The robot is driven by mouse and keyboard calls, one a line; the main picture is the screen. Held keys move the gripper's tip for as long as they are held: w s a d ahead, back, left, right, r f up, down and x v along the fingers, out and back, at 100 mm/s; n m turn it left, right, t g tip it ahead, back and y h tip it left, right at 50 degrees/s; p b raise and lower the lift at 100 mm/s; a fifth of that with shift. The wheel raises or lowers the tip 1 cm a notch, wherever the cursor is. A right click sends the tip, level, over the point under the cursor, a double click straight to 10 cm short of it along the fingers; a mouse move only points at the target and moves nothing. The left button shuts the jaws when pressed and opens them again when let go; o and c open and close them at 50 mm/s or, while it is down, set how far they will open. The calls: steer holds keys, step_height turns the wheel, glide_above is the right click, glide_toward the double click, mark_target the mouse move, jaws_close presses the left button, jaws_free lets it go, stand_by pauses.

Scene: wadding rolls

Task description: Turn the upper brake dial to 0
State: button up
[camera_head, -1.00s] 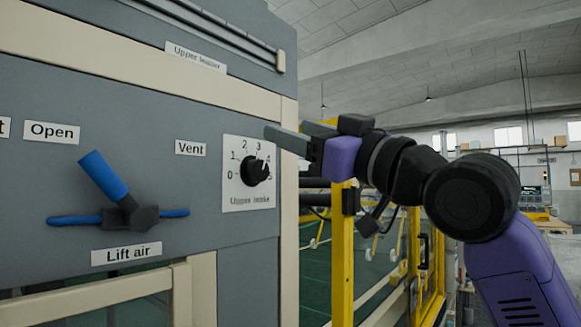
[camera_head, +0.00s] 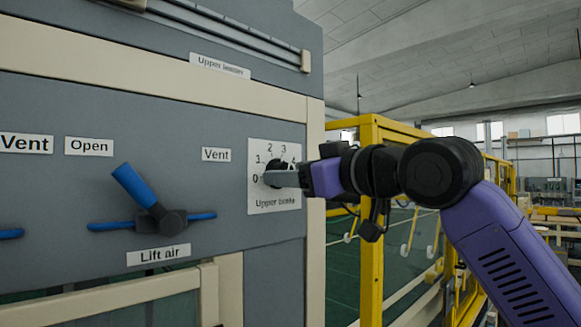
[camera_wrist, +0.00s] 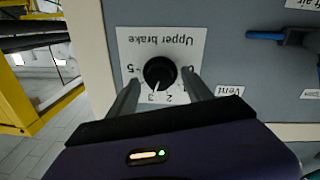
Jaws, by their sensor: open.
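The upper brake dial (camera_wrist: 160,73) is a round black knob on a white plate (camera_wrist: 185,42) marked "Upper brake", upside down in the wrist view. Its pale pointer line is directed near the 3. The 0 is on the right side of the plate there, the 5 on the left. My gripper (camera_wrist: 160,78) is open, with one finger on each side of the knob and a visible gap to it. In the head view the dial (camera_head: 273,172) is partly hidden behind my gripper (camera_head: 284,178), which reaches it from the right.
A blue "Lift air" lever (camera_head: 134,186) stands on the grey panel left of the dial. A "Vent" label (camera_head: 216,155) is between them. A cream frame post (camera_head: 315,235) edges the panel. Yellow guard framing (camera_head: 371,240) stands to the right, behind my arm.

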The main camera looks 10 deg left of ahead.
steer(key=shift+w+a, duration=0.25)
steer(key=shift+a, duration=0.05)
jaws_close()
steer(key=shift+n, duration=0.4)
steer(key=n, duration=1.6)
steer(key=n+y, duration=0.1)
steer(key=n, duration=0.7)
steer(key=shift+f+g+p, duration=0.3)
steer(key=shift+g, duration=0.1)
